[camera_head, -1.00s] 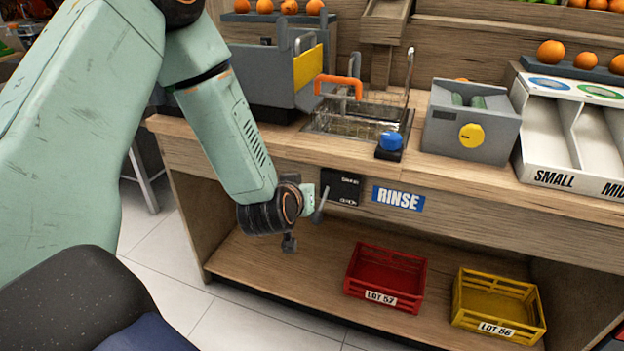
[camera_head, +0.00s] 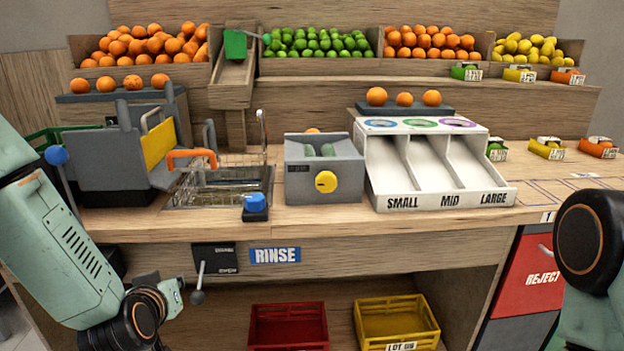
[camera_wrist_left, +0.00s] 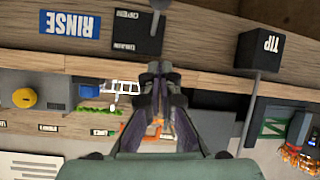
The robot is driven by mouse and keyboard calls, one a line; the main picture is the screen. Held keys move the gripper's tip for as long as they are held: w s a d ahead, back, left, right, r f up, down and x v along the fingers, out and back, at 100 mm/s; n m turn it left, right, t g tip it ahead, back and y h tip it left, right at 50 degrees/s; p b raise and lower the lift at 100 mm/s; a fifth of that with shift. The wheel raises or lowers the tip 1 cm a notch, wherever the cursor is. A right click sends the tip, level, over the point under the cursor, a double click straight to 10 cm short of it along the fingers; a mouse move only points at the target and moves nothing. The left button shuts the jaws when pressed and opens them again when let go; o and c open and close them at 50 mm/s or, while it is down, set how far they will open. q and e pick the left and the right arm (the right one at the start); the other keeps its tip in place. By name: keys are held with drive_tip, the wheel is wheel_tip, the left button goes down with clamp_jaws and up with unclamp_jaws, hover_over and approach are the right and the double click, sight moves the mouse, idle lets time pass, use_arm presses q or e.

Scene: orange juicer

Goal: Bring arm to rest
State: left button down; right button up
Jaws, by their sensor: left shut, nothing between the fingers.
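My left arm comes in from the left in the head view, bent down in front of the counter. The left gripper (camera_head: 172,298) is low at the counter's front, left of the lever (camera_head: 198,284) on the dark plate, and mostly hidden by its own wrist. In the left wrist view the left gripper (camera_wrist_left: 160,70) has its fingers together, shut and empty. My right arm shows only as a dark round joint and pale green link at the right edge of the head view; its gripper is out of view.
The wooden counter (camera_head: 400,252) holds a sink (camera_head: 222,186), a grey box with a yellow disc (camera_head: 322,168) and a white sorting chute (camera_head: 430,160). Red (camera_head: 288,326) and yellow (camera_head: 392,320) crates stand below. A TIP block (camera_wrist_left: 260,50) shows in the left wrist view.

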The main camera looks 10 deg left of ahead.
use_arm(q)
drive_tip(key=s+d+f+m+g+h, duration=0.1)
drive_tip(key=s+d+f+g+h, duration=0.2)
drive_tip(key=s+f, duration=0.4)
drive_tip(key=s+d+f+m+g+h, duration=0.1)
drive_tip(key=s+d+f+g, duration=0.2)
drive_tip(key=s+d+f, duration=0.35)
drive_tip(key=s+d+f+m+g, duration=0.1)
drive_tip(key=s+f, duration=0.3)
drive_tip(key=s, duration=0.5)
drive_tip(key=s+d+f+m+g, duration=0.1)
drive_tip(key=s+f+g, duration=0.3)
drive_tip(key=s, duration=0.5)
drive_tip(key=shift+m+g, duration=0.3)
drive_tip(key=shift+m, duration=0.2)
